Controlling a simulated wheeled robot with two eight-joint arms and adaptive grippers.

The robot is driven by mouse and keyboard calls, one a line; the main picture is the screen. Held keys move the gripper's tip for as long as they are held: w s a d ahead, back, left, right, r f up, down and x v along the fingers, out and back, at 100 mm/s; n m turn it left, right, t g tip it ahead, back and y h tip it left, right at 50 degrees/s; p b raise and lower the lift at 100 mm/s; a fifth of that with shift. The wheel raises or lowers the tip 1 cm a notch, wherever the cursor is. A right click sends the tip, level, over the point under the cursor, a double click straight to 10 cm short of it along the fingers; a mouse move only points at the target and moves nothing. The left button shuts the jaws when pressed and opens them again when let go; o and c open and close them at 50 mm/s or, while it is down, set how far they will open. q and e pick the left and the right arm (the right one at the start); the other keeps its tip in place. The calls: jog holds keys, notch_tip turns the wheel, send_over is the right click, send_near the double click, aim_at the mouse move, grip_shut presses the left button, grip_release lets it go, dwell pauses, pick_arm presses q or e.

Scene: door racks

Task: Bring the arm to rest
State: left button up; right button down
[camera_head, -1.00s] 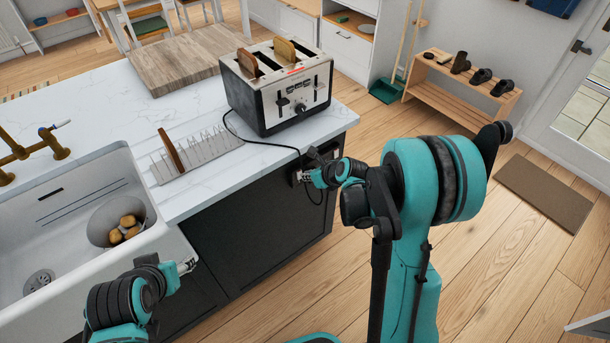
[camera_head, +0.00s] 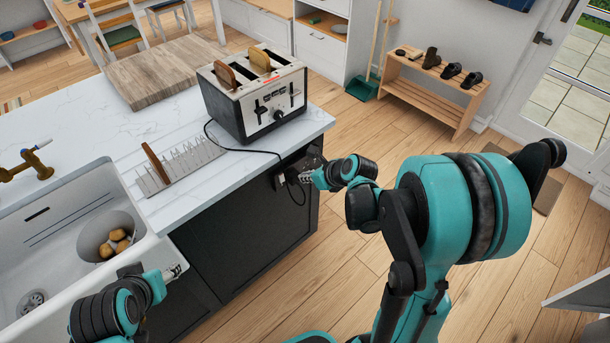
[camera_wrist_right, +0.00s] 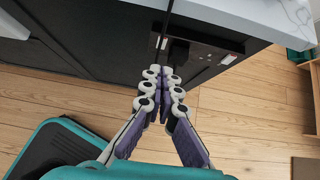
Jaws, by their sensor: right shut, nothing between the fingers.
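My right gripper (camera_head: 308,178) is shut and empty beside the end of the dark counter cabinet. In the right wrist view its fingertips (camera_wrist_right: 163,78) meet just below a socket panel (camera_wrist_right: 207,55) with a black plug (camera_wrist_right: 178,52) in it. A black cord runs from the toaster (camera_head: 258,98) over the counter edge to the plug (camera_head: 292,174). The right arm reaches in from the right, bent at the elbow. My left gripper (camera_head: 174,272) is in front of the sink; its fingers are too small to tell open from shut.
The white counter (camera_head: 90,132) holds the toaster with two bread slices, a wire rack (camera_head: 185,165) with one slice and a wooden board (camera_head: 155,72). The sink (camera_head: 50,255) holds a bowl of brown items. Open wooden floor (camera_head: 350,120) lies right of the cabinet; a shoe bench (camera_head: 435,92) stands farther back.

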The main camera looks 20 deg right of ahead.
jog(key=s+a+r+n+h, duration=0.1)
jog(key=s+a+r+n, duration=0.1)
jog(key=s+n, duration=0.4)
jog(key=s+a+r+n+h, duration=0.1)
jog(key=s+n, duration=0.6)
jog(key=n, duration=0.8)
jog(key=s+a+r+n+g+h, duration=0.1)
jog(key=s+a+r+n, duration=0.2)
jog(key=n, duration=0.7)
jog(key=s+r, duration=0.2)
jog(key=s, duration=0.1)
jog(key=shift+s+r+n, duration=0.2)
jog(key=shift+n, duration=0.1)
